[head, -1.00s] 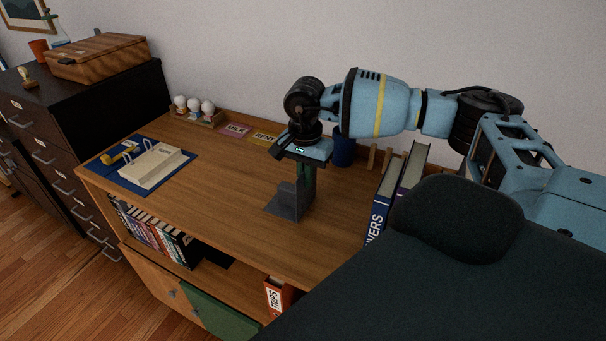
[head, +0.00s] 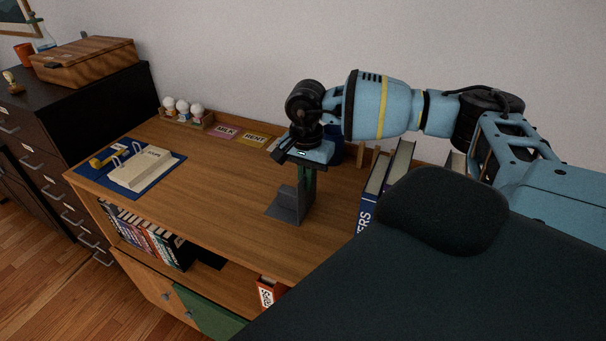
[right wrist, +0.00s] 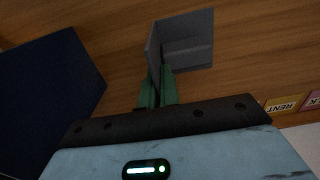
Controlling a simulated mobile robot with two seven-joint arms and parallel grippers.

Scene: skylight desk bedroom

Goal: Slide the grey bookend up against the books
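The grey bookend (head: 286,206) stands upright on the wooden desk top (head: 215,190), left of the books. My right gripper (head: 307,182) points down at it, and its green fingers are close together on the upright plate. The right wrist view shows the fingers (right wrist: 158,88) at the plate of the bookend (right wrist: 186,42); the exact contact is partly hidden. The books, a blue one (head: 370,193) and a paler one (head: 398,165), stand to the right, with a gap of bare desk between them and the bookend. My left gripper is not in view.
Labelled cards (head: 252,140) and an egg-like set (head: 186,112) lie along the wall. My dark body hides the desk's right front.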

